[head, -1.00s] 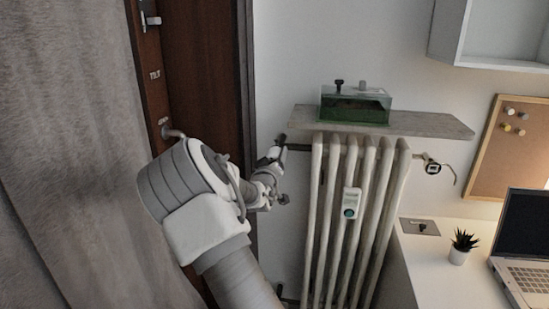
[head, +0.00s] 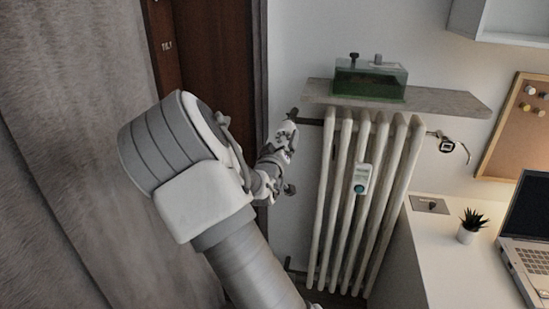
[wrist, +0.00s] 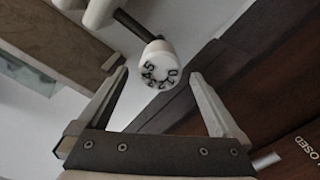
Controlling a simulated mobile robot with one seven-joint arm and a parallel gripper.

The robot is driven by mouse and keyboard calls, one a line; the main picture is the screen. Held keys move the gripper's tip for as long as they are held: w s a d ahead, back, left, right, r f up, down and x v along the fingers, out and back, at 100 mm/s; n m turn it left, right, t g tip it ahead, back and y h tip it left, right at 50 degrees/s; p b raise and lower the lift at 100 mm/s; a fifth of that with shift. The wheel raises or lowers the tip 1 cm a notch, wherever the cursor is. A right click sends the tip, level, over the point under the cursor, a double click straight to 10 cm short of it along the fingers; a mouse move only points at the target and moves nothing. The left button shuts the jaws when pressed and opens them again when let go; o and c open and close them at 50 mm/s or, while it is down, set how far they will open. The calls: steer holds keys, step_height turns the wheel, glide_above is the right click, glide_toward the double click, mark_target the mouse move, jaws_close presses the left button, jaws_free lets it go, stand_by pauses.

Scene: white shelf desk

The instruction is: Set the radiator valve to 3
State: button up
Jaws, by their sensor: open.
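The radiator valve (wrist: 160,64) is a white round knob with dark digits around its face, on a dark pipe stub in the wrist view. A 5, a 4 and a 0 can be made out; I cannot tell which digit it is set to. My gripper (wrist: 159,76) is open, its two fingers on either side of the knob and apart from it in the picture. In the head view my gripper (head: 284,140) is by the upper left end of the white ribbed radiator (head: 341,190). I cannot make out the knob clearly there.
A shelf (head: 440,99) with a green glass tank (head: 370,82) sits above the radiator. A meter (head: 362,179) is on the radiator's front. A brown door (head: 215,60) stands close to the left of my gripper. A desk (head: 440,255) with a plant and laptop is at right.

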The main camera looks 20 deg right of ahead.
steer(key=v, duration=1)
steer(key=shift+p, duration=0.4)
steer(key=s+a+r+m+g+y+p, duration=0.1)
steer(key=s+a+r+g+y+p, duration=0.5)
steer(key=s+a+y, duration=0.45)
steer(key=s+r+g, duration=0.1)
steer(key=s+r, duration=0.1)
steer(key=s, duration=0.4)
steer(key=s+r+g+p, duration=0.1)
steer(key=s+r, duration=0.2)
steer(key=s, duration=0.4)
steer(key=s+r+n+g+p, duration=0.1)
steer(key=s+r, duration=0.2)
steer(key=s, duration=0.3)
steer(key=shift+s, duration=0.25)
